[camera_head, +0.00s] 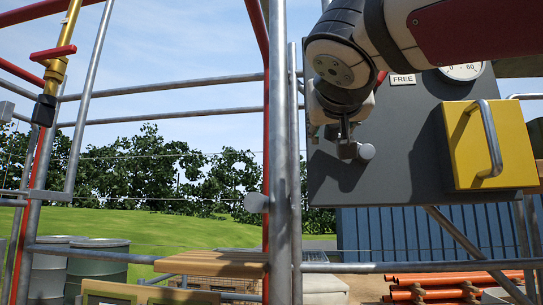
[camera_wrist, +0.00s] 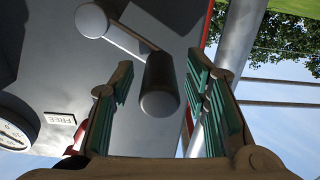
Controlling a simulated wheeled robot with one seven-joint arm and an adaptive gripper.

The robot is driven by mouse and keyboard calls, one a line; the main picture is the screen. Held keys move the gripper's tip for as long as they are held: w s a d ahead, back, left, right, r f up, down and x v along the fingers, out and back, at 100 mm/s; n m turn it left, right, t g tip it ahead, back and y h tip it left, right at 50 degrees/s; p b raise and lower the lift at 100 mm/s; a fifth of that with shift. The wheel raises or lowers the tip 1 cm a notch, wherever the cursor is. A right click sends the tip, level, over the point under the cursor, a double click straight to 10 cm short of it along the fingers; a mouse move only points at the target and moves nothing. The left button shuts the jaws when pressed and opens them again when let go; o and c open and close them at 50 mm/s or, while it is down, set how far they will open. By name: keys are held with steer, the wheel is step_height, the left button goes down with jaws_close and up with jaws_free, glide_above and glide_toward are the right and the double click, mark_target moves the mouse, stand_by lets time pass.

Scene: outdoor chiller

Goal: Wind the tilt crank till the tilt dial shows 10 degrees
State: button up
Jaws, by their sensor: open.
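The crank shows in the wrist view as a round hub (camera_wrist: 92,20), a thin pale arm (camera_wrist: 128,42) and a dark cylindrical handle (camera_wrist: 160,88). My gripper (camera_wrist: 165,72) is open, its green-padded fingers on either side of the handle, with gaps visible at both sides. In the head view, the round grey end of the crank (camera_head: 365,152) shows below my wrist, and the arm hides much of the rest. A white dial (camera_head: 462,72) marked 0 - 60 is cut off by my arm; it also shows partly in the wrist view (camera_wrist: 14,132). I cannot read its pointer.
The crank is on a grey panel (camera_head: 400,170). A yellow box with a metal handle (camera_head: 488,145) sticks out at its right. A FREE label (camera_head: 403,79) sits beside the dial. A vertical metal pole (camera_head: 281,150) stands close left of the panel.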

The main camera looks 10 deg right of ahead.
jaws_close()
steer(key=shift+f, duration=0.1)
